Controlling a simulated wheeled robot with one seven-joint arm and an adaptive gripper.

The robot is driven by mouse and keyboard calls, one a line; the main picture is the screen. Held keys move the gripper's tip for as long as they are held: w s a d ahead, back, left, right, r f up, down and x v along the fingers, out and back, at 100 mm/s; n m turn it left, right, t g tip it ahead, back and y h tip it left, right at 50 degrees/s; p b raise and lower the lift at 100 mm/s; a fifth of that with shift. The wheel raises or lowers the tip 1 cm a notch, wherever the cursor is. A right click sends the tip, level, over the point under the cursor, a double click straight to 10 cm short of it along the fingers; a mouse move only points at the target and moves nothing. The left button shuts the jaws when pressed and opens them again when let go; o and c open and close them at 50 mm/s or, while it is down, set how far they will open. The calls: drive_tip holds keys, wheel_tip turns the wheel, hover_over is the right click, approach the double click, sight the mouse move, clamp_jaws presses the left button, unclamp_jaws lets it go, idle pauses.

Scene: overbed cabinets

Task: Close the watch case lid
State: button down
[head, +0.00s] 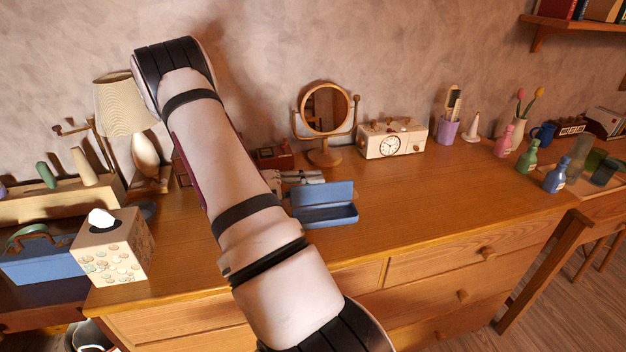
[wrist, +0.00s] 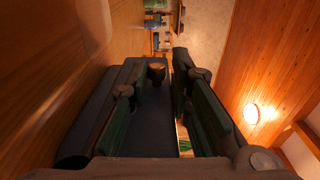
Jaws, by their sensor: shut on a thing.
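The watch case is a small blue box on the wooden dresser top in the head view. Its lid (head: 325,193) stands raised at the back of its base (head: 330,216), so the case is open. My gripper (head: 303,178) is at the upper left of the lid, partly hidden by my arm and the lid. In the wrist view my gripper (wrist: 165,110) has its green-padded fingers on either side of a dark panel, which appears to be the lid. The exact contact is too dark to see clearly.
A round mirror (head: 325,110) and a clock radio (head: 392,138) stand behind the case. A tissue box (head: 113,250) and a lamp (head: 126,105) are at the left. Several bottles (head: 527,157) stand at the right. The dresser top right of the case is clear.

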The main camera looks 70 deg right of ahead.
drive_tip(key=m, duration=0.1)
drive_tip(key=s+a+m+p, duration=0.1)
drive_tip(key=m, duration=0.1)
drive_tip(key=a+m+p, duration=0.1)
drive_tip(key=m, duration=0.1)
drive_tip(key=shift+s+a+r, duration=0.1)
drive_tip(key=shift+s, duration=0.1)
drive_tip(key=m, duration=0.2)
drive_tip(key=s+a+m+p, duration=0.1)
drive_tip(key=m, duration=0.1)
drive_tip(key=shift+a, duration=0.15)
drive_tip(key=m, duration=0.2)
drive_tip(key=a+m+p, duration=0.1)
drive_tip(key=shift+s+f+m, duration=0.3)
drive_tip(key=shift+s+f, duration=0.1)
drive_tip(key=shift+s+a+f+m, duration=0.2)
drive_tip(key=shift+a+f+m, duration=0.15)
drive_tip(key=shift+m, duration=0.65)
drive_tip(key=shift+s+a+f+m, duration=0.2)
drive_tip(key=shift+f+m, duration=0.1)
drive_tip(key=shift+m, duration=0.7)
